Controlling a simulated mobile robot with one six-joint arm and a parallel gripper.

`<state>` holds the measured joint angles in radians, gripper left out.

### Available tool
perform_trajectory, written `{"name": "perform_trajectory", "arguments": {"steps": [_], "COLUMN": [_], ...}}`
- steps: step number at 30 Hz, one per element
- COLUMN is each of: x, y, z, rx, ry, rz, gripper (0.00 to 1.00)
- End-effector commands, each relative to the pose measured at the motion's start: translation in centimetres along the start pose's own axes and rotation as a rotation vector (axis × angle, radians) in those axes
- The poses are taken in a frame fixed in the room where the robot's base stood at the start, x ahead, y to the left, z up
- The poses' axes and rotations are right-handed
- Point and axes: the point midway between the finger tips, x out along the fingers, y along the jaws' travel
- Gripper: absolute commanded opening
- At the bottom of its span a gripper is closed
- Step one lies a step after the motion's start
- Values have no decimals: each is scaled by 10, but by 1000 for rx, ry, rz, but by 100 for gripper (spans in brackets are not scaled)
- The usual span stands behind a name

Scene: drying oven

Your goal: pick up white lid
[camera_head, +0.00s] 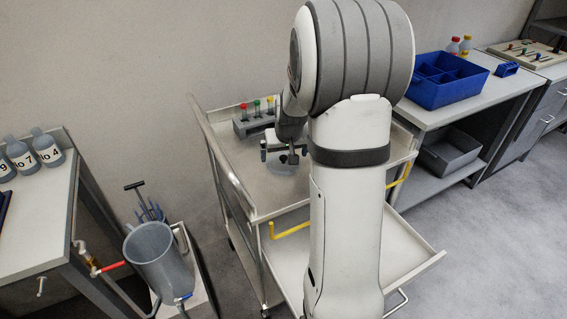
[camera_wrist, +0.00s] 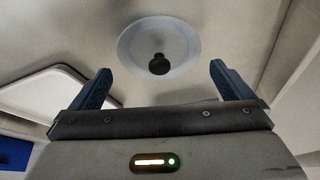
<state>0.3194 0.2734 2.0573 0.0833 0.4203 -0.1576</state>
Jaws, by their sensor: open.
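The white lid (camera_wrist: 187,44) is a round pale disc with a black knob (camera_wrist: 159,64) at its centre. It lies flat on the cart's top in the wrist view. My gripper (camera_wrist: 160,76) is open and empty, its two blue-padded fingers apart below the knob in that picture. In the head view my gripper (camera_head: 281,151) hangs over the cart top, and the lid (camera_head: 283,170) shows faintly under it, partly hidden by the gripper. The gap in height between fingers and knob is hard to judge.
A rack of coloured-cap tubes (camera_head: 254,122) stands at the back of the cart (camera_head: 262,195), which has raised edges and yellow handles. A grey bucket (camera_head: 158,257) stands to the left. A blue bin (camera_head: 446,79) sits on the right bench. Bottles (camera_head: 47,150) stand on the left table.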

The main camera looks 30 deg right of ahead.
Motion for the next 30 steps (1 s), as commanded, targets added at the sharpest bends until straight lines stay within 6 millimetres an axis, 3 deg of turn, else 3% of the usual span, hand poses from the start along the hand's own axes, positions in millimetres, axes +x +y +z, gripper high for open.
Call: {"name": "perform_trajectory", "arguments": {"steps": [6, 14, 26, 30], "x": [29, 32, 31, 31], "y": [1, 0, 0, 0], "z": [0, 0, 0, 0], "rx": [-2, -2, -2, -3], "ry": [-1, 0, -1, -1], "rz": [0, 0, -1, -1], "gripper": [100, 100, 69, 69]}}
